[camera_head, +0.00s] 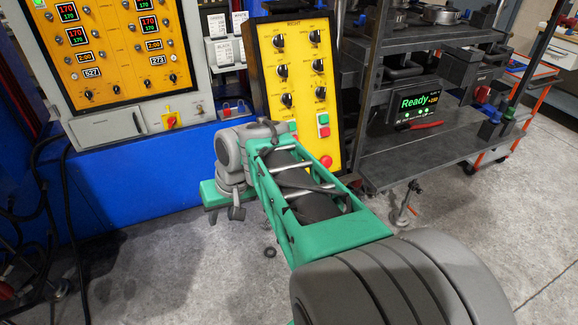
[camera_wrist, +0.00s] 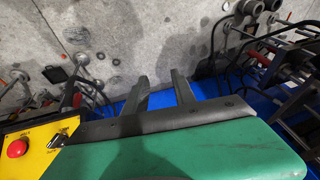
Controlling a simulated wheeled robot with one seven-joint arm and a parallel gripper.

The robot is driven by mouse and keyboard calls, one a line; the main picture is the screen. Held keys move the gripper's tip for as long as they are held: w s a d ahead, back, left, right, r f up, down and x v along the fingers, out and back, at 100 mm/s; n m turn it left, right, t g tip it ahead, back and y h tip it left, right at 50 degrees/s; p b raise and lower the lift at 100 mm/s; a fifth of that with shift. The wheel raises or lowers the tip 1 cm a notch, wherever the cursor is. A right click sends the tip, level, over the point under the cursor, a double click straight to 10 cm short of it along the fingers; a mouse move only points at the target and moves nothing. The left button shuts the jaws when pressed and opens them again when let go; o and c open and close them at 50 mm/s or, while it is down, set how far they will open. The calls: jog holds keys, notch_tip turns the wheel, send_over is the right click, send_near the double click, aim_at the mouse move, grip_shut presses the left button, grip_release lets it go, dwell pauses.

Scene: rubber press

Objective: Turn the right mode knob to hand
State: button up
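The yellow control panel (camera_head: 299,62) has a black frame and a small heading that seems to read "RIGHT". It carries two columns of black knobs, such as an upper left knob (camera_head: 278,41) and an upper right knob (camera_head: 314,37). Their labels are too small to read, so I cannot tell which is the mode knob. In the wrist view, a yellow panel corner shows a red button (camera_wrist: 17,148) and a switch or knob (camera_wrist: 60,138). My gripper (camera_wrist: 160,92) has its two dark fingers apart with nothing between them. Its fingers are not clear in the head view.
A larger yellow panel (camera_head: 122,55) with red displays is on the left, above a blue base (camera_head: 130,185). A dark rack (camera_head: 400,150) with a "Ready" screen (camera_head: 418,101) stands right of the knob panel. The concrete floor (camera_head: 480,210) is open at right.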

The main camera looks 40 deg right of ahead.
jog(key=w+d+r+m+t+y+p, duration=0.1)
jog(key=w+d+m, duration=0.1)
jog(key=d, duration=0.5)
jog(key=w+d+r+m+t, duration=0.1)
jog(key=w+d, duration=0.1)
jog(key=d, duration=0.5)
jog(key=s+d+m+t+y+p, duration=0.1)
jog(key=s+d+m+t, duration=0.35)
jog(key=d, duration=1.05)
jog(key=w+f, duration=0.1)
jog(key=w+a+f+g, duration=0.1)
jog(key=f, duration=0.1)
jog(key=w+a+f+n+g, duration=0.1)
jog(key=shift+w+a+f, duration=0.15)
jog(key=shift+f, duration=0.1)
jog(key=shift+c, duration=0.4)
grip_shut()
